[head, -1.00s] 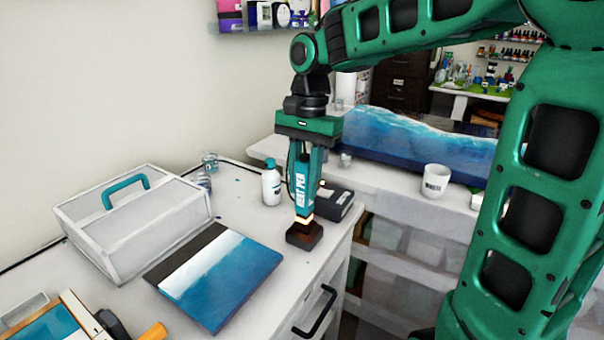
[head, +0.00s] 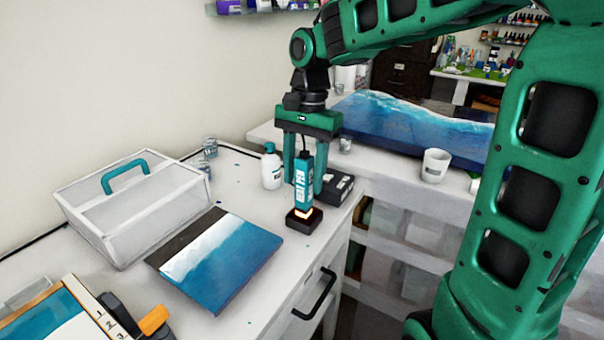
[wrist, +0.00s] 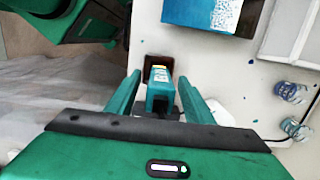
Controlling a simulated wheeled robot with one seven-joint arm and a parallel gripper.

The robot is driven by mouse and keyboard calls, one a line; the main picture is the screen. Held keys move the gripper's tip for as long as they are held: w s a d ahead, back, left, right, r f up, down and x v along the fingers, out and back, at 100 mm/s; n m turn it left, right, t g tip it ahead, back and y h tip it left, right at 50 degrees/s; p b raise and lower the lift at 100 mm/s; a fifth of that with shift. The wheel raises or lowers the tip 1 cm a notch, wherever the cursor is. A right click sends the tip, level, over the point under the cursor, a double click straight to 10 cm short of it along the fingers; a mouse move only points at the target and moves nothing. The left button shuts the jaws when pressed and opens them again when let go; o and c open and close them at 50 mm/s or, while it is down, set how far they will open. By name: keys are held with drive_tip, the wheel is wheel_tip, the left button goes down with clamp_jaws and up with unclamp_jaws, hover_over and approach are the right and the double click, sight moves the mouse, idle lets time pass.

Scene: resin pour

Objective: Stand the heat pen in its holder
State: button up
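The teal heat pen (head: 303,182) stands upright in its dark square holder (head: 304,218) near the table's right edge, with an orange glow at its lower end. My gripper (head: 304,183) is open around the pen, its fingers apart from it on both sides. In the wrist view, the pen (wrist: 160,92) shows between the two spread fingers of my gripper (wrist: 160,85). Part of the holder (wrist: 157,62) shows beyond it.
A white bottle with teal cap (head: 271,168) and a dark box (head: 337,188) stand close by. A blue-and-white panel (head: 225,265) lies in front left. A clear case with teal handle (head: 140,215) stands at left. A white cup (head: 435,165) is on the back counter.

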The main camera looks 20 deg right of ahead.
drive_tip(key=r, duration=0.7)
drive_tip(key=w+d+r, duration=0.1)
drive_tip(key=r, duration=0.2)
drive_tip(key=shift+r, duration=0.25)
idle(0.8)
